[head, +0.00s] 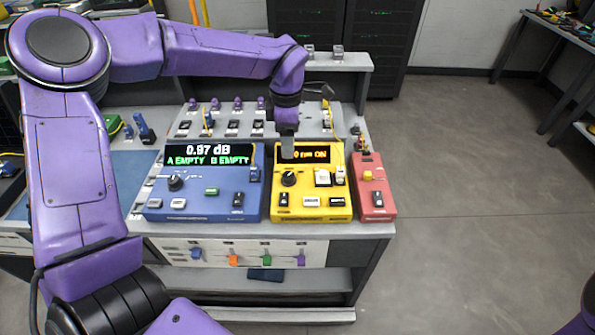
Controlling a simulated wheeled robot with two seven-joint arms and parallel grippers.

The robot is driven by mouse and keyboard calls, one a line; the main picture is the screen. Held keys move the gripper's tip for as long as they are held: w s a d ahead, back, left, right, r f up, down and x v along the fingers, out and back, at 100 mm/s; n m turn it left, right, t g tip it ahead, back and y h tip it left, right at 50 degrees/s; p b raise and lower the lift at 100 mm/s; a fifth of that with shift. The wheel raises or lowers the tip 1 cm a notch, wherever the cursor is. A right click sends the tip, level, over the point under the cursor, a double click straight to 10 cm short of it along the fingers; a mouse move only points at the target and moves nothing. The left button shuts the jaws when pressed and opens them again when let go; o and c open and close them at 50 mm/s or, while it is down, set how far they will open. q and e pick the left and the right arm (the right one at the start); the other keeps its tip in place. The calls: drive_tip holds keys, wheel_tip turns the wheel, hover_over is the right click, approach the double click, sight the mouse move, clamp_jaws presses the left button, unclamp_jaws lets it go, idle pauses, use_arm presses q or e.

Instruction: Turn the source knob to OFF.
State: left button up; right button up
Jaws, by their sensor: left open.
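The yellow box (311,208) stands on the workbench between a blue box and a red box. Its display (312,155) shows orange text that ends in "nm ON"; the left part is hidden behind my gripper. A round black knob (289,179) sits on the yellow box, below the left end of the display; I take it to be the source knob. My left gripper (287,152) points down over the display's left end, just behind and above the knob, apart from it. It is open and holds nothing that I can see. My right gripper is out of view.
The blue box (203,207) shows "0.97 dB" and "A EMPTY B EMPTY" and has its own black knob (176,183). The red box (374,190) stands close on the right. Small parts fill the rack (222,115) behind. Floor at right is clear.

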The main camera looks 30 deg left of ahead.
sight(288, 175)
use_arm(q)
wheel_tip(288, 175, down, 12)
drive_tip(key=shift+s+a+r+p, duration=0.1)
drive_tip(key=shift+r+p, duration=0.15)
drive_tip(key=shift+p, duration=0.05)
drive_tip(key=c, duration=1)
